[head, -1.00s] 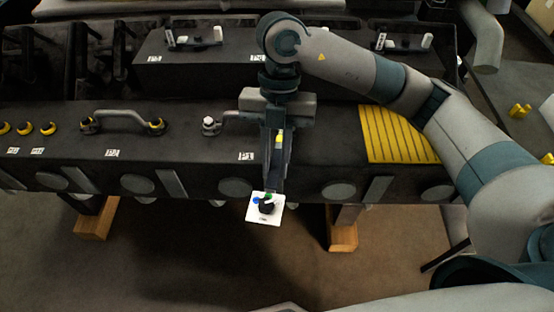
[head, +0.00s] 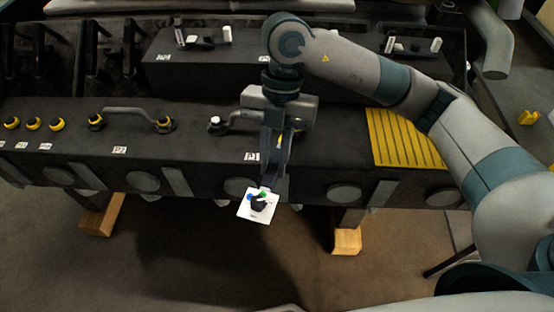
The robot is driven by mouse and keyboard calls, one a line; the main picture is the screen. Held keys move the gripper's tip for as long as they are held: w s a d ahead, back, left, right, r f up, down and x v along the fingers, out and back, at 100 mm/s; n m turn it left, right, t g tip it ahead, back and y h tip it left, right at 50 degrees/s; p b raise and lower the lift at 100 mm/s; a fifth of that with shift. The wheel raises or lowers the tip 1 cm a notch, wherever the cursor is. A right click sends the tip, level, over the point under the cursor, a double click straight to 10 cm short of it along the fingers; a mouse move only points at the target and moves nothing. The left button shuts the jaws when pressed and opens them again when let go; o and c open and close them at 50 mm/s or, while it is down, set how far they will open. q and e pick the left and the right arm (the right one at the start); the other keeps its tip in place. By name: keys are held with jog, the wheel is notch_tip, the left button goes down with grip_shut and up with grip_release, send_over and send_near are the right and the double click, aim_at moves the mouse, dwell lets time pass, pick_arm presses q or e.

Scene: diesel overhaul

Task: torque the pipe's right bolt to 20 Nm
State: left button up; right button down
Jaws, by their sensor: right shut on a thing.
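My right gripper (head: 275,168) hangs over the front edge of the dark engine block, pointing down. It is shut on a tool with a white square dial plate (head: 247,211), which shows a black centre and blue and green marks. The dial's reading is too small to tell. The grey pipe (head: 238,114) lies on the block behind the gripper. I cannot tell whether the tool touches a bolt. My left gripper is not in view.
Another pipe (head: 130,111) with yellow-and-black ends lies to the left, beside several yellow-and-black caps (head: 33,124). A yellow ribbed mat (head: 405,138) lies right of the gripper. A raised block (head: 210,73) stands behind. Wooden supports (head: 346,240) stand below the engine block.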

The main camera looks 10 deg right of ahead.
jog(key=shift+w+a+r+m, duration=0.1)
jog(key=shift+w+a+m, duration=0.3)
jog(key=shift+a, duration=0.15)
dwell(0.7)
jog(key=shift+w+a, duration=0.15)
jog(key=shift+a, duration=0.1)
jog(key=shift+w+a+m+t+y, duration=0.3)
jog(key=shift+w+a+m+y, duration=0.15)
jog(key=shift+m, duration=0.25)
dwell(0.5)
jog(key=shift+w+a, duration=0.15)
jog(key=shift+a, duration=0.1)
jog(key=shift+w+m, duration=0.1)
jog(key=shift+m, duration=0.2)
jog(key=shift+w+a, duration=0.2)
jog(key=shift+a, duration=0.1)
jog(key=shift+w+m, duration=0.1)
jog(key=shift+m, duration=0.2)
dwell(0.3)
jog(key=shift+w+a, duration=0.25)
jog(key=shift+a, duration=0.05)
